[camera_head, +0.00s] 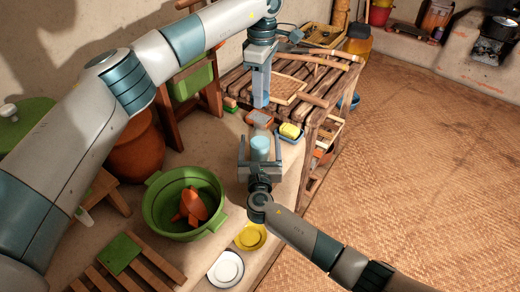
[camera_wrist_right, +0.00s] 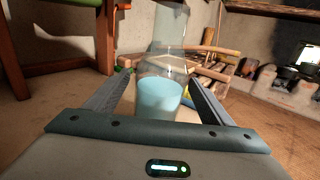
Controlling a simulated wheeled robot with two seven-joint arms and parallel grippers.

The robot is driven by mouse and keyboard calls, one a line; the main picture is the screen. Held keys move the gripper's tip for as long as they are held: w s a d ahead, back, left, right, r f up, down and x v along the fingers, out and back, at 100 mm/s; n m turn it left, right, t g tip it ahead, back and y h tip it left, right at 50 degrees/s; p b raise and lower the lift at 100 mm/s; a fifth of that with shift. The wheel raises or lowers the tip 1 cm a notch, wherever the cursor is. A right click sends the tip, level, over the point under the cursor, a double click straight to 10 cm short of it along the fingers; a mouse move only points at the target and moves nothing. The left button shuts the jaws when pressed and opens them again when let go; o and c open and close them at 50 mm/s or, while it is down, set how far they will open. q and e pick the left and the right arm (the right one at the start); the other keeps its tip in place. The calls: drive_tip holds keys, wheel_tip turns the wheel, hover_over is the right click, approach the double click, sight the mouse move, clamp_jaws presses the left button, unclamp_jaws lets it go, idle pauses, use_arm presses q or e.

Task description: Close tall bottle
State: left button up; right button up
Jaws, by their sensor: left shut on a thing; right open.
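The tall bottle (camera_head: 260,146) is clear glass with light blue contents. It stands upright on the counter in the head view. It also shows in the right wrist view (camera_wrist_right: 160,92), where its upper part runs out of the picture. My right gripper (camera_head: 260,158) is open, with one finger on each side of the bottle's lower part. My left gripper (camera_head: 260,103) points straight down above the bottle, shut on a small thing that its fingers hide. I cannot make out a cap or the bottle's mouth.
A yellow sponge in a blue dish (camera_head: 290,138) lies just right of the bottle. A green basin (camera_head: 158,219) holds an orange thing. A yellow plate (camera_head: 262,242) and a white plate (camera_head: 238,277) lie in front. A slatted wooden rack (camera_head: 317,103) stands behind.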

drive_tip(key=shift+w, duration=1.95)
drive_tip(key=c, duration=1.6)
use_arm(q)
drive_tip(key=shift+f, duration=2.45)
drive_tip(key=shift+f, duration=0.1)
drive_tip(key=shift+f, duration=0.8)
drive_tip(key=shift+f, duration=0.55)
